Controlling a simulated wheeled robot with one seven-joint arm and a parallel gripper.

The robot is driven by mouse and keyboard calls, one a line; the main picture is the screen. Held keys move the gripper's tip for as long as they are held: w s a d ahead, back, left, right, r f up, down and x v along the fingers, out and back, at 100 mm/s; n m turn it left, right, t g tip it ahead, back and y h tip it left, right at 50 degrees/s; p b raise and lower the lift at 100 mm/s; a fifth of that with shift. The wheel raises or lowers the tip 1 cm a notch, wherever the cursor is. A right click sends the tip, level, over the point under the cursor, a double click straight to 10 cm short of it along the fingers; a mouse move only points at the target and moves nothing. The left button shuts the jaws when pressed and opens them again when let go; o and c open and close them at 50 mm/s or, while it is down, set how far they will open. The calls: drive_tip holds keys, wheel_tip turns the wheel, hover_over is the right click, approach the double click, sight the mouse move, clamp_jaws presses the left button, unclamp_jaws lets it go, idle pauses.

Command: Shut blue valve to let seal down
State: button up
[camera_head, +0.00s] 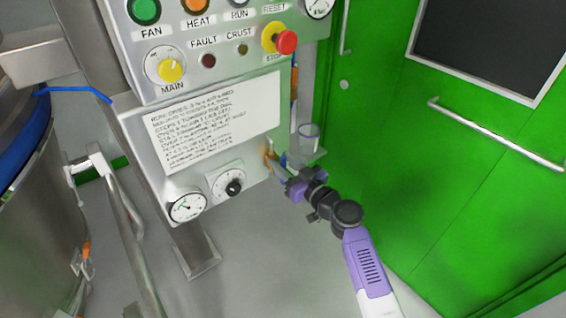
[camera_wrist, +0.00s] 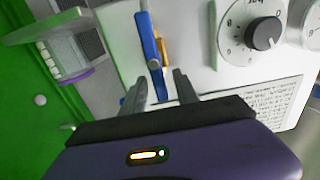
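The blue valve lever (camera_wrist: 150,38) shows in the wrist view, with a brass body (camera_wrist: 164,48) beside it on the pale control panel. My gripper (camera_wrist: 158,80) is open. The lever's near end lies in line with the gap between the two fingers, and I see no finger pressed against it. How deep the lever reaches between the fingers I cannot tell. In the head view my gripper (camera_head: 280,167) is at the panel's lower right edge, by the brass fitting (camera_head: 269,155). The arm and gripper largely hide the lever there.
The control panel (camera_head: 150,195) carries a pressure gauge (camera_head: 187,207), a black regulator knob (camera_head: 234,187) and a red stop button (camera_head: 286,42). A clear cup (camera_head: 308,137) is just right of the valve. A green door (camera_head: 440,170) with a bar handle (camera_head: 495,133) stands at right. A steel vessel (camera_head: 35,225) is at left.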

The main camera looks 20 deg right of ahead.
clamp_jaws()
drive_tip(key=shift+f, duration=0.1)
idle(0.3)
drive_tip(key=shift+w+d+f+m+b, duration=0.15)
drive_tip(key=shift+d+f+m+b, duration=0.65)
drive_tip(key=shift+m, duration=2.2)
drive_tip(key=shift+w+d+f+m+b, duration=0.25)
drive_tip(key=shift+m+b, duration=1)
drive_tip(key=shift+m, duration=1.75)
drive_tip(key=shift+w+d+f+m+b, duration=0.1)
drive_tip(key=shift+d+f+m+b, duration=0.7)
drive_tip(key=shift+m, duration=2.2)
drive_tip(key=shift+a+r, duration=0.15)
drive_tip(key=shift+a, duration=0.15)
